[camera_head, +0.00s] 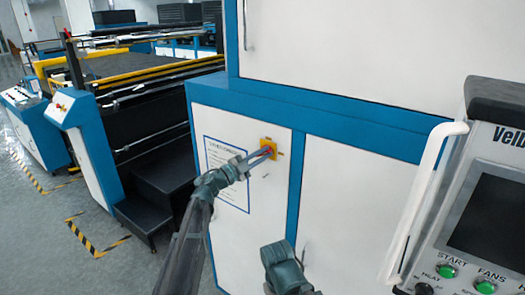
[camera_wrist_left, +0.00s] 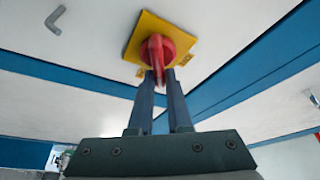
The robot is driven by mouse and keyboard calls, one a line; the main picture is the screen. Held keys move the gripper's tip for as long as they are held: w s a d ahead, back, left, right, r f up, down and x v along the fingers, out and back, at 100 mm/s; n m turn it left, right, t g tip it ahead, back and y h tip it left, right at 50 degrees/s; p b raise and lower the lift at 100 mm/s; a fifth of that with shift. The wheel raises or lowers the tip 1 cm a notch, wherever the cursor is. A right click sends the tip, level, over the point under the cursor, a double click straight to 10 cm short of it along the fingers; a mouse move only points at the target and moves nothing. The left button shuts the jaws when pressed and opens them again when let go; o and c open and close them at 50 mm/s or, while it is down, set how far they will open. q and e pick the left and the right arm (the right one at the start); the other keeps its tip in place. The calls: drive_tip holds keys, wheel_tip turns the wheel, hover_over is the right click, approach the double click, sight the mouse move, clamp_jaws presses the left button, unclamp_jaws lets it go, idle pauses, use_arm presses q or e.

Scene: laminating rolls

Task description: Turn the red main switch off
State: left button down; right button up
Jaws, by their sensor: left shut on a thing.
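The red main switch (camera_wrist_left: 158,53) sits on a yellow square plate (camera_wrist_left: 140,35) on the white cabinet. In the left wrist view its red handle lies between the two fingers of my left gripper (camera_wrist_left: 160,82), which is shut on it. In the head view the yellow plate (camera_head: 273,147) shows at the end of my left gripper (camera_head: 265,153), with only a bit of red visible between the fingertips. Part of my right arm shows at the bottom middle of the head view; its gripper fingers cannot be made out.
A white cabinet door with a printed sheet (camera_head: 225,160) is beside the switch. A control panel with a screen (camera_head: 488,215) and green buttons stands at the right, with a white handle (camera_head: 420,200). Black steps (camera_head: 155,180) and a large machine stand at the left.

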use_arm(q)
drive_tip(key=m+g+p, duration=0.1)
drive_tip(key=m, duration=0.1)
drive_tip(key=m+p, duration=0.1)
drive_tip(key=m, duration=0.1)
drive_tip(key=shift+w+m+g+y, duration=0.1)
drive_tip(key=shift+m+g+y, duration=0.2)
drive_tip(key=shift+g, duration=0.1)
drive_tip(key=shift+f+m+y+p, duration=0.25)
drive_tip(key=shift+m+y+p, duration=0.15)
drive_tip(key=shift+m+p, duration=0.55)
drive_tip(key=shift+f+m, duration=0.1)
drive_tip(key=shift+m, duration=0.25)
drive_tip(key=c, duration=1)
unclamp_jaws()
drive_tip(key=shift+o, duration=0.7)
drive_tip(key=shift+d, duration=0.1)
drive_tip(key=shift+w+f, duration=0.1)
drive_tip(key=shift+s, duration=0.25)
drive_tip(key=v, duration=1.3)
drive_tip(key=shift+a+r, duration=0.25)
drive_tip(key=shift+a, duration=0.2)
